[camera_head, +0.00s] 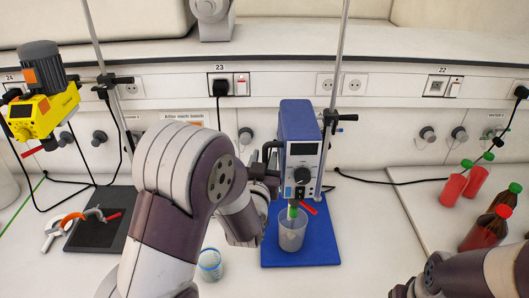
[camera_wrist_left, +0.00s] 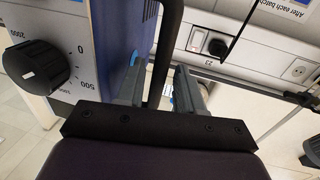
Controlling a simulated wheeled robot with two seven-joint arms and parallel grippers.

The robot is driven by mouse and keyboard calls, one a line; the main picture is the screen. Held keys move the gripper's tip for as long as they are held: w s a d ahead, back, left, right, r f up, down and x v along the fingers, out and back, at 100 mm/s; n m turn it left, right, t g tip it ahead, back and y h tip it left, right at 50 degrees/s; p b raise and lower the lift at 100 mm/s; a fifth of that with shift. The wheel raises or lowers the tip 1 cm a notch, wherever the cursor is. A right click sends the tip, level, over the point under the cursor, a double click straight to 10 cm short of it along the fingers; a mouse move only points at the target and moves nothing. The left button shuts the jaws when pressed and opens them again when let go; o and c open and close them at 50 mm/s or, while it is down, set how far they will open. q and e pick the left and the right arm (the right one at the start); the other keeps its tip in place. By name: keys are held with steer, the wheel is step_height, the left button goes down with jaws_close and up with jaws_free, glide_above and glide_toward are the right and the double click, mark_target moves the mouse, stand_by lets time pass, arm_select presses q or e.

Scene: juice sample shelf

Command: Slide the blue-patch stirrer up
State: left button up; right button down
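The blue-patch stirrer (camera_head: 300,133) is a blue box with a grey front, a display and a black knob. It is mounted on an upright rod (camera_head: 336,75) above a blue mat (camera_head: 325,247). Its shaft reaches down to a clear beaker (camera_head: 292,236). My left gripper (camera_head: 268,165) is at the stirrer's left side, partly hidden by my arm. In the left wrist view, the fingers (camera_wrist_left: 160,82) stand on either side of a black handle bar (camera_wrist_left: 166,50), with a visible gap. The stirrer's knob (camera_wrist_left: 36,67) shows there too.
A yellow stirrer (camera_head: 43,105) hangs at the left over a dark mat (camera_head: 98,236). A small cup (camera_head: 210,264) stands left of the blue mat. Cables run along the wall behind.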

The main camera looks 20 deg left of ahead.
arm_select(q)
steer(key=shift+w+a, duration=0.1)
steer(key=shift+w, duration=0.1)
steer(key=shift+d, duration=0.2)
jaws_close()
step_height(320, 180, up, 18)
steer(key=p, duration=0.6)
steer(key=shift+f, duration=0.15)
steer(key=shift+w, duration=0.1)
jaws_free()
